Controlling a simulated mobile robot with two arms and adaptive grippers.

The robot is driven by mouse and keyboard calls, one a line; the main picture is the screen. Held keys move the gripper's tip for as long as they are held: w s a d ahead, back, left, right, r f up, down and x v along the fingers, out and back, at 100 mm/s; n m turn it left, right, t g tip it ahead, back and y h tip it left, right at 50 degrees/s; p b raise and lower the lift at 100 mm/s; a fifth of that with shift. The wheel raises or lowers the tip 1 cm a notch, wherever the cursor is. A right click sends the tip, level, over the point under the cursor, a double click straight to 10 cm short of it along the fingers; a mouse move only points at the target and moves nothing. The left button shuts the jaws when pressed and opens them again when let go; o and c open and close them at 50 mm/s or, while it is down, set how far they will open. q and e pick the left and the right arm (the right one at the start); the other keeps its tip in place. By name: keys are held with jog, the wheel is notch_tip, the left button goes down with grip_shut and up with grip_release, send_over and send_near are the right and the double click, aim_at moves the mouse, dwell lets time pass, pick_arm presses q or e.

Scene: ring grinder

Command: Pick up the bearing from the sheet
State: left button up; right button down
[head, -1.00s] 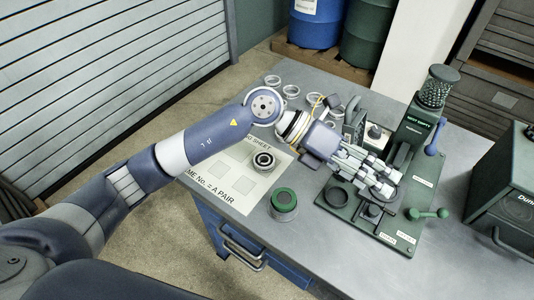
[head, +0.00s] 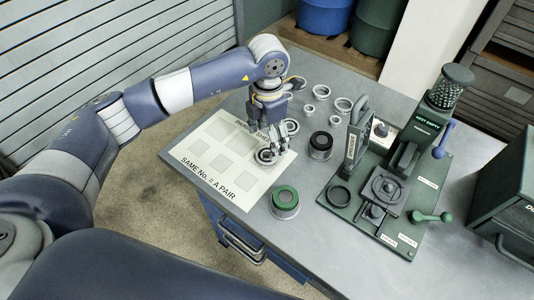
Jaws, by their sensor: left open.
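The bearing (head: 265,157), a dark ring with a lighter rim, lies on the right part of the white printed sheet (head: 213,174). My left gripper (head: 279,145) points down just above and behind it, with open fingers. The fingers partly cover the far side of the bearing; I cannot tell whether they touch it. Another ring (head: 292,127) shows just right of the fingers. My right gripper is not in view.
Several metal rings (head: 344,105) lie at the back of the table. A dark round pot (head: 320,146) and a green-topped pot (head: 285,201) stand right of the sheet. The green grinder (head: 384,186) stands farther right, with a dark green box (head: 504,195) beyond.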

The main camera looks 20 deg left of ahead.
aim_at(267, 152)
pick_arm(q)
jog(key=f+p, duration=0.1)
jog(key=f, duration=0.1)
jog(key=s+f+p, duration=0.1)
jog(key=f, duration=0.1)
jog(key=shift+d+f, duration=0.1)
jog(key=shift+f, duration=0.25)
jog(key=shift+w+f, duration=0.15)
jog(key=shift+f, duration=0.2)
jog(key=c, duration=1.3)
